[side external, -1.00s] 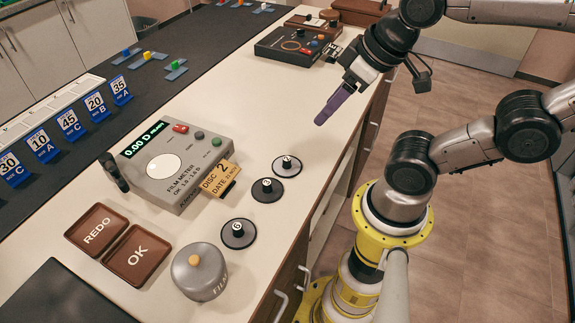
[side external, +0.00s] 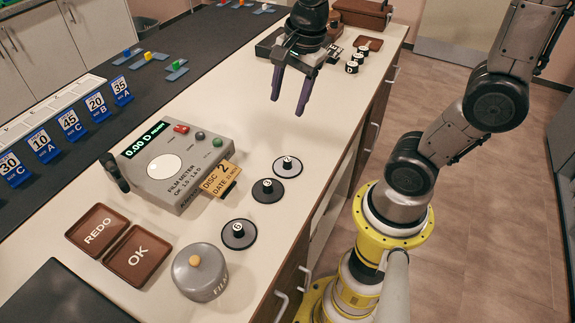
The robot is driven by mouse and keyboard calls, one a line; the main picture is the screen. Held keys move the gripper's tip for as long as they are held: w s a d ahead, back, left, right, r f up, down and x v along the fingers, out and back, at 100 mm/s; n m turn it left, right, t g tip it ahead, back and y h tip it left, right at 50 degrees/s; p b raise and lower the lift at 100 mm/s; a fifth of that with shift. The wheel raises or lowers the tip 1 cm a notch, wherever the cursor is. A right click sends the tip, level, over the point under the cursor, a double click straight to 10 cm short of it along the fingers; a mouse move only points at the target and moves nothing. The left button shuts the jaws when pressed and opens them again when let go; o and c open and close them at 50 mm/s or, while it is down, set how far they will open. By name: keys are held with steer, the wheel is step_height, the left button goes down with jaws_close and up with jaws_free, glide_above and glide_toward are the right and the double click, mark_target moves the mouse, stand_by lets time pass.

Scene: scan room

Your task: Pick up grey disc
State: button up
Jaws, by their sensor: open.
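Three flat round discs with black numbered knobs lie in a row on the cream counter, right of the film meter. The nearest disc (side external: 239,235) looks grey with a dark rim. The middle disc (side external: 268,191) looks near black. The farthest disc (side external: 287,167) looks pale, almost white. A yellow card (side external: 218,178) beside the meter reads DISC 2. My gripper (side external: 288,107) points down above the counter, beyond the farthest disc. Its two purple fingers are apart with nothing between them. It touches no disc.
The film meter (side external: 178,165) reads 0.00 D and stands left of the discs. REDO (side external: 97,228) and OK (side external: 137,255) trays lie front left. A round grey tin (side external: 199,272) stands at the front. Several black knobbed pieces (side external: 357,56) stand at the back right.

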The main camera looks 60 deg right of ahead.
step_height(320, 180, down, 6)
steer(key=w+d+m+g, duration=0.2)
glide_above(288, 159)
steer(key=a, duration=0.1)
step_height(288, 159, down, 9)
steer(key=shift+r, duration=0.15)
steer(key=shift+d+f, duration=0.25)
steer(key=shift+f, duration=1.15)
steer(key=shift+d+f, duration=0.2)
steer(key=shift+f, duration=1.15)
jaws_close()
